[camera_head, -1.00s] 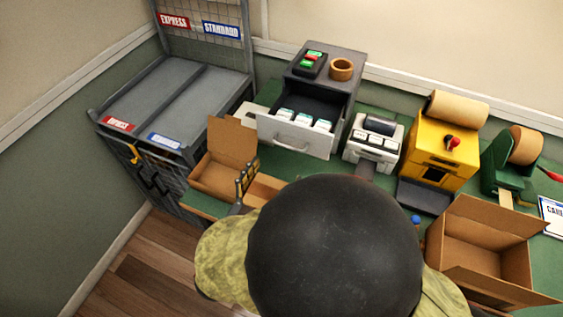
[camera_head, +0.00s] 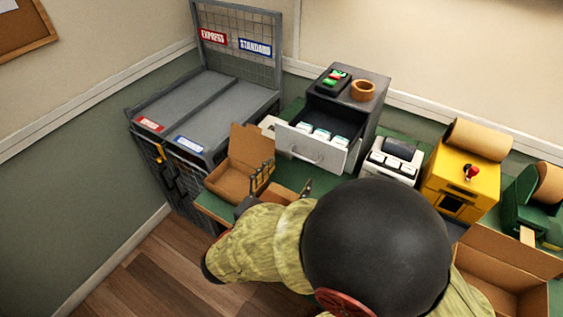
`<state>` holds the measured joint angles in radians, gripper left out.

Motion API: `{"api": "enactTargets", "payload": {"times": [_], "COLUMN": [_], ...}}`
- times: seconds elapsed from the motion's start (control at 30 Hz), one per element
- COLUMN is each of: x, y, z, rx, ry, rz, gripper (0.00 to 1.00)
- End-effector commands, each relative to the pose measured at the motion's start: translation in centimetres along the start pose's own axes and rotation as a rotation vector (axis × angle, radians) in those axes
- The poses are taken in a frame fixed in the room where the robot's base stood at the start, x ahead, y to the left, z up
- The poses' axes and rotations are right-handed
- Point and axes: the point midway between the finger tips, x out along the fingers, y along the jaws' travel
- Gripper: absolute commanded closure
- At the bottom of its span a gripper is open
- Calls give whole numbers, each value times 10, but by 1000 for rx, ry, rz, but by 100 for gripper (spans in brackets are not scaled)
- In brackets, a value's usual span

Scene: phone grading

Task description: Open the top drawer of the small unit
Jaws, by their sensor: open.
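The small grey unit (camera_head: 372,117) stands on the green bench against the wall. Its top drawer (camera_head: 311,149) is pulled out, with a pale front and a handle (camera_head: 303,155). Several small white-and-teal boxes (camera_head: 323,136) lie inside the drawer. My gripper (camera_head: 284,184) is open, in front of and below the drawer front, close to the open cardboard box. It looks apart from the handle and empty. My arm and a dark round part of me hide the bench's front and the unit's lower part.
An open cardboard box (camera_head: 229,179) is left of the drawer. The grey rack (camera_head: 186,99) with express and standard labels stands further left. A white device (camera_head: 391,161), a yellow dispenser (camera_head: 462,178) and another open box (camera_head: 497,265) are on the right. A tape roll (camera_head: 362,91) sits on the unit.

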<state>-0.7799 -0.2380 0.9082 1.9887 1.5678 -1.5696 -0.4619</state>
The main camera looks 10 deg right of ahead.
Motion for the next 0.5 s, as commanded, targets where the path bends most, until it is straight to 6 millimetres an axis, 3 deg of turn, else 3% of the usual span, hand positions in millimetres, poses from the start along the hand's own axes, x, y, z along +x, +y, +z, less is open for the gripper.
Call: {"api": "enactTargets", "payload": {"times": [0.17,0.5], "x": [7,52], "y": [-1,0], "z": [0,1], "rx": [-21,-20], "ry": [-1,0], "rz": [0,1], "gripper": [21,21]}}
